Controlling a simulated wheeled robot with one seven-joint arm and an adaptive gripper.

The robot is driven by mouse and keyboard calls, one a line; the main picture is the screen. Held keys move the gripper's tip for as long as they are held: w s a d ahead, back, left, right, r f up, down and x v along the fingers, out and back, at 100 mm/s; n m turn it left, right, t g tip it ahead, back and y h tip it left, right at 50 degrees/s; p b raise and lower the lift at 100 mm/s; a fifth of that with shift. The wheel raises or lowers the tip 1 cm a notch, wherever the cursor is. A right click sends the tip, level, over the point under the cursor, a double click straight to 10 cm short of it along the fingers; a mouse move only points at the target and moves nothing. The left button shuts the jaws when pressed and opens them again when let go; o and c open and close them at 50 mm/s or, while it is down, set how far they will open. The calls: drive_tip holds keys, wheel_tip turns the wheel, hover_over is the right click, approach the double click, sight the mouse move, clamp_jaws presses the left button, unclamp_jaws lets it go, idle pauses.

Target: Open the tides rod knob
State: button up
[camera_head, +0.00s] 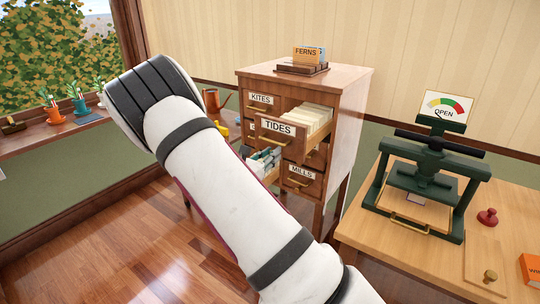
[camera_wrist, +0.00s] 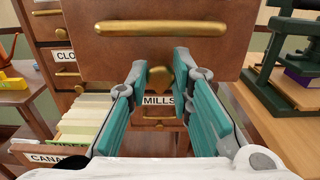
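The tides drawer (camera_head: 295,148) of the wooden cabinet is pulled out, with cream cards inside and a TIDES label on its front. In the wrist view its brown front (camera_wrist: 228,45) fills the top, with a long brass handle (camera_wrist: 160,28). A small brass knob (camera_wrist: 160,78), likely the rod knob, sits at the front's lower edge, below the handle. My gripper (camera_wrist: 160,66) is open. Its two fingers stand on either side of the knob, with visible gaps; contact is not seen. In the head view my gripper is hidden behind my white arm.
Below is the closed MILLS drawer (camera_head: 301,180). A lower-left drawer labelled CANADA (camera_wrist: 45,155) is pulled out with cards. A FERNS card holder (camera_head: 304,66) stands on the cabinet. The right table (camera_head: 360,229) bears a green press (camera_head: 428,185) and a red stamp (camera_head: 487,217).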

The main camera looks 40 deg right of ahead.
clamp_jaws()
drive_tip(key=p+v, duration=0.2)
drive_tip(key=v, duration=0.4)
drive_tip(key=o, duration=0.8)
unclamp_jaws()
drive_tip(key=v, duration=1.2)
